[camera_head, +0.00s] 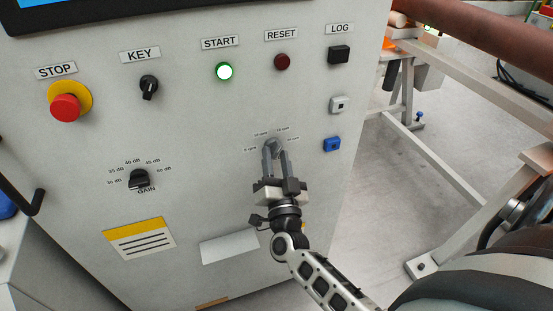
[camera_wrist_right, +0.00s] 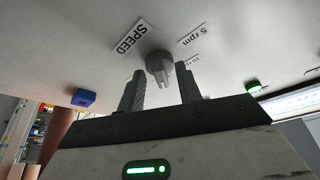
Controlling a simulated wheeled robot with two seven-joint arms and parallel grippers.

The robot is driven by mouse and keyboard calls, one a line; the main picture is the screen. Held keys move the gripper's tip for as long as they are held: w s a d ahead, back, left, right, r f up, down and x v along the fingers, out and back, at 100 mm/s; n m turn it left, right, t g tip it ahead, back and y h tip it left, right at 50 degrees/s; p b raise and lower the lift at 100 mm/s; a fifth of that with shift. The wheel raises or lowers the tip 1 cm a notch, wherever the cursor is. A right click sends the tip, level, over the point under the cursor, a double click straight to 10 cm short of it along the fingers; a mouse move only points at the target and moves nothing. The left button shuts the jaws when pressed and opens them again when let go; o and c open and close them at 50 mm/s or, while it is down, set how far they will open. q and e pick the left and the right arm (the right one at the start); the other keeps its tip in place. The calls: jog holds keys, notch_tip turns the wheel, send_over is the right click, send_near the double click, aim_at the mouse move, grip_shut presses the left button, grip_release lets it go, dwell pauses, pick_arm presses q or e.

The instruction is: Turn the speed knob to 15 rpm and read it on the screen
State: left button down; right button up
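The grey speed knob (camera_head: 272,146) is on the panel's right half, with small rpm marks around its top. In the right wrist view the knob (camera_wrist_right: 159,65) shows between the fingertips, near the SPEED label (camera_wrist_right: 131,37) and the "5 rpm" mark (camera_wrist_right: 192,34). My right gripper (camera_head: 275,155) reaches up to the panel. Its two fingers are apart, one on each side of the knob, with a visible gap on both sides in the wrist view. Only the lower edge of the blue screen (camera_head: 45,2) shows; no reading is visible. My left gripper is not in view.
The GAIN knob (camera_head: 139,179) and red STOP button (camera_head: 65,107) are left.

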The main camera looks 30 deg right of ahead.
jog(key=b+v, duration=0.1)
jog(key=v, duration=0.6)
jog(key=shift+s, duration=0.2)
jog(key=shift+a, duration=0.1)
dwell(0.3)
jog(key=s+a+f+n+g+y, duration=0.2)
jog(key=a+f+n+y, duration=0.3)
jog(key=a+n+y, duration=0.4)
jog(key=s+a+f+n+g+y, duration=0.2)
jog(key=s+f+n+g+y, duration=0.1)
jog(key=s+f+n+g, duration=0.2)
jog(key=s+f+g, duration=0.2)
jog(key=s+f, duration=0.2)
jog(key=shift+s+g, duration=0.3)
jog(key=shift+s, duration=0.1)
